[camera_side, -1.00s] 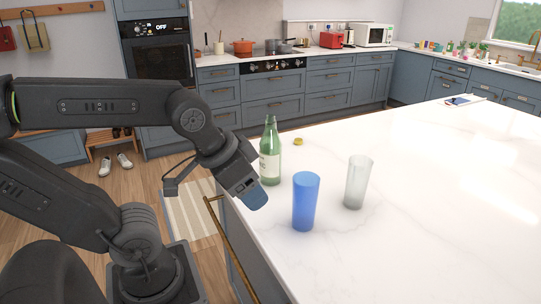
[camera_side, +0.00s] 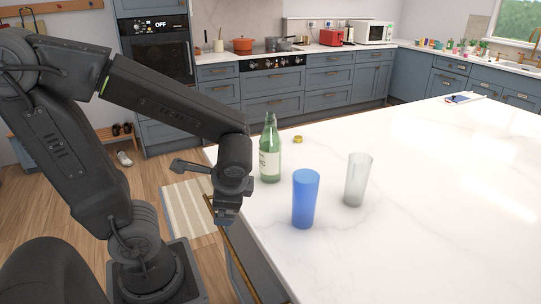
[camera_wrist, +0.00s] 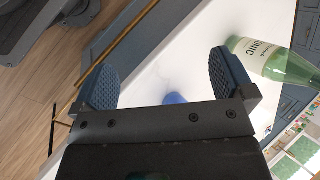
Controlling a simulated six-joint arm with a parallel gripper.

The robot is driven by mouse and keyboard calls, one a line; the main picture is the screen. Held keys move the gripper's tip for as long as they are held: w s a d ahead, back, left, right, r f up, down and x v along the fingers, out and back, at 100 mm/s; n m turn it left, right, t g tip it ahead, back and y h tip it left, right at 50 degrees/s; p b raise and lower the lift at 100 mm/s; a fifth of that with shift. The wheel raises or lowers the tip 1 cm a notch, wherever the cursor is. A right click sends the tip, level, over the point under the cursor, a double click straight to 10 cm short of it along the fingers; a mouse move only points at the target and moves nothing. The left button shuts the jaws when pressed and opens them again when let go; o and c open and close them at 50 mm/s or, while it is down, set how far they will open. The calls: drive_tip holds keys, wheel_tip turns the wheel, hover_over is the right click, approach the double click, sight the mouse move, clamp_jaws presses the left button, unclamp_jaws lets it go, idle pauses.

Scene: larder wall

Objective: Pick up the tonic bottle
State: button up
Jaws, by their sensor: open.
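The tonic bottle (camera_side: 269,150) is green glass with a pale label and stands upright on the white counter near its left edge. In the wrist view the bottle (camera_wrist: 283,65) lies at the right, outside the right finger, with part of the word "TONIC" readable. My gripper (camera_side: 227,214) hangs pointing down at the counter's left edge, left of the bottle and apart from it. In the wrist view my gripper (camera_wrist: 163,82) shows two ridged fingers spread wide, with nothing held between them.
A blue glass (camera_side: 305,199) stands right of my gripper, nearer the camera than the bottle. A clear glass (camera_side: 357,180) stands further right. A gold cap (camera_side: 298,139) lies behind the bottle. A brass rail (camera_side: 237,259) runs along the counter's side. The counter's right part is largely clear.

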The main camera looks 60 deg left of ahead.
drive_tip(key=a+f+m+g+y, duration=0.1)
drive_tip(key=a+f+m+y, duration=0.1)
drive_tip(key=a+m+y, duration=0.25)
drive_tip(key=m+t+y, duration=0.4)
drive_tip(key=m+t, duration=0.7)
drive_tip(key=m, duration=0.4)
approach(270, 156)
drive_tip(key=shift+s+f, duration=0.65)
drive_tip(key=shift+f, duration=0.25)
drive_tip(key=shift+w+f+m, duration=0.1)
drive_tip(key=shift+w+m, duration=0.15)
drive_tip(key=shift+m, duration=0.1)
drive_tip(key=x, duration=1.3)
drive_tip(key=shift+w+a, duration=0.1)
drive_tip(key=shift+w, duration=0.25)
drive_tip(key=shift+c, duration=0.4)
